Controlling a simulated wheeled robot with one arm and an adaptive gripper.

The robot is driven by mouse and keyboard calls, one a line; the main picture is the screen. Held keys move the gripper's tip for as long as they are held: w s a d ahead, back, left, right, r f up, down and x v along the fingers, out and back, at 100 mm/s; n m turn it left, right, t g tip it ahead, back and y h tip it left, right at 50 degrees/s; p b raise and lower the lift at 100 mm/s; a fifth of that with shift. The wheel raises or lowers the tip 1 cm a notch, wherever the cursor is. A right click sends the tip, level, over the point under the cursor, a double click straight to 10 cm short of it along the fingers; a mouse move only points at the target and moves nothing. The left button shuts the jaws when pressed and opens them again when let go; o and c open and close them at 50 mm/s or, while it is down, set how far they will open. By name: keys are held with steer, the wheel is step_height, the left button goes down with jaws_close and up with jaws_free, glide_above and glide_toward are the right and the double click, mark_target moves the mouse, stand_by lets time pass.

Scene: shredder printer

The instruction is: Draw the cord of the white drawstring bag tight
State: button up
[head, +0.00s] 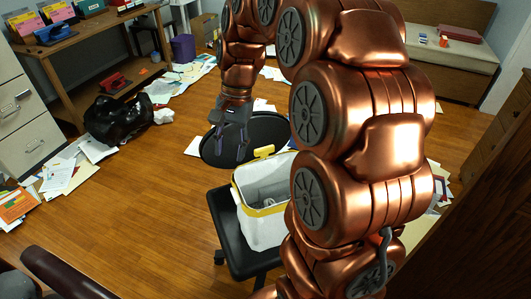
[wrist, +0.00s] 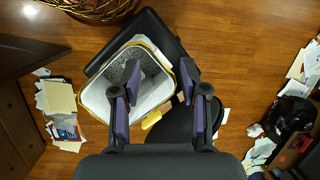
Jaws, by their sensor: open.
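The white drawstring bag (head: 262,222) stands open on a black office chair (head: 222,212), its yellow cord (head: 262,211) running around the rim. A yellow cord loop (head: 264,151) sticks up at the far rim; the wrist view shows yellow at the rim (wrist: 152,119) too. Something grey and mottled lies inside the bag. My gripper (head: 232,140) is open and empty, above the chair's far side and left of the loop in the head view. In the wrist view my gripper (wrist: 160,72) has its fingers apart over the bag's edge. My arm hides the bag's right side in the head view.
The chair's black backrest (head: 272,130) is beyond the bag. A black bag (head: 115,122) lies on the floor at left by a filing cabinet (head: 20,120). Papers litter the floor. A wooden desk (head: 75,50) and a bench (head: 450,48) stand behind.

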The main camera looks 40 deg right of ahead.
steer(key=w+d+f+m+t+y+b, duration=0.1)
steer(key=w+d+f+m+b, duration=0.2)
steer(key=w+d+f+m, duration=0.35)
steer(key=m+t+b, duration=0.1)
steer(key=m+b, duration=0.3)
glide_toward(265, 147)
steer(key=shift+x, duration=4.75)
jaws_close()
